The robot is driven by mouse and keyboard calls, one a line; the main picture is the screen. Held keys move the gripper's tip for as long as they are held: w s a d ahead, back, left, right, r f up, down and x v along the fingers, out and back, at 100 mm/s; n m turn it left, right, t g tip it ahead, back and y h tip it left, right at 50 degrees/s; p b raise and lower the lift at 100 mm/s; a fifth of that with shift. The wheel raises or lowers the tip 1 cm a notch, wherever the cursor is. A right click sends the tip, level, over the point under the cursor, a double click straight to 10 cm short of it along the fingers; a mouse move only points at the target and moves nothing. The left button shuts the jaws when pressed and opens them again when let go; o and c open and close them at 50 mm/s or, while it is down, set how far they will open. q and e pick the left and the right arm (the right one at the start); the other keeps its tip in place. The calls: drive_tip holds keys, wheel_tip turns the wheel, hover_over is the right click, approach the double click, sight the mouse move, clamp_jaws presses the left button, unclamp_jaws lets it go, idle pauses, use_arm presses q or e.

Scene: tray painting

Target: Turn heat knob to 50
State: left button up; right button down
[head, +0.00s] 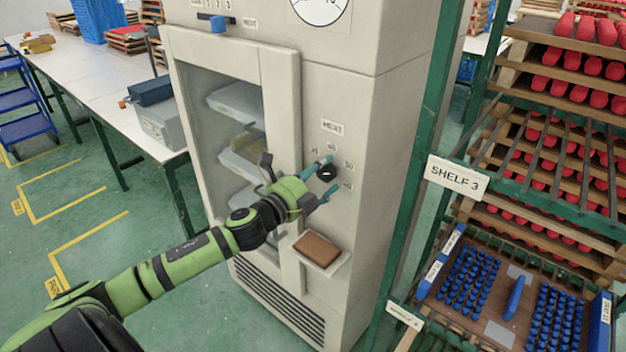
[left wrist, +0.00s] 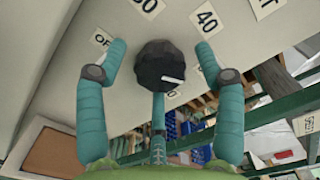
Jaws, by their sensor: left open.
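The heat knob (head: 326,174) is a black dial on the cabinet front, below the HEAT label (head: 332,127). Number labels surround it. My left gripper (head: 331,176) is open, with its teal fingers on either side of the knob. The left wrist view shows the knob (left wrist: 163,66) between the spread fingers (left wrist: 160,50), with gaps on both sides. A white mark on the knob lies toward its lower right there. The 40 label (left wrist: 207,18) is at the upper right; another label below the knob is partly hidden. My right gripper is out of view.
The cabinet (head: 392,130) has a glass door on its left with trays inside. A small ledge with a brown pad (head: 317,249) juts out below the knob. A green shelf rack with the SHELF 3 sign (head: 457,176) stands close on the right.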

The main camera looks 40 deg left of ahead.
use_arm(q)
drive_tip(key=s, duration=1.2)
drive_tip(key=shift+a, duration=0.45)
drive_tip(key=s+a+f+n+g+y, duration=0.2)
drive_tip(key=a+f+n, duration=0.2)
drive_tip(key=f, duration=0.7)
drive_tip(key=s+a+f+n+g+y, duration=0.1)
drive_tip(key=a+f+n+g+y, duration=0.25)
drive_tip(key=f, duration=0.65)
drive_tip(key=s+f+n+g+h, duration=0.1)
drive_tip(key=s+f+n+g, duration=0.4)
drive_tip(key=f, duration=1.2)
drive_tip(key=s+d+f+n+g+h, duration=0.1)
drive_tip(key=s+d+f+n, duration=0.1)
drive_tip(key=s+d+f, duration=0.35)
drive_tip(key=s+d+f+n+g, duration=0.1)
drive_tip(key=s+d+f+n, duration=0.15)
drive_tip(key=s+f, duration=0.6)
drive_tip(key=s+d+f+n+g+h, duration=0.1)
drive_tip(key=s+d+f+g, duration=0.1)
drive_tip(key=s+d+f, duration=0.2)
drive_tip(key=s+d+f+n+g+h, duration=0.1)
drive_tip(key=s+d+f, duration=0.3)
drive_tip(key=s+d, duration=0.5)
drive_tip(key=shift+s+d+n+g, duration=0.35)
drive_tip(key=shift+s+g, duration=0.4)
drive_tip(key=shift+s, duration=0.45)
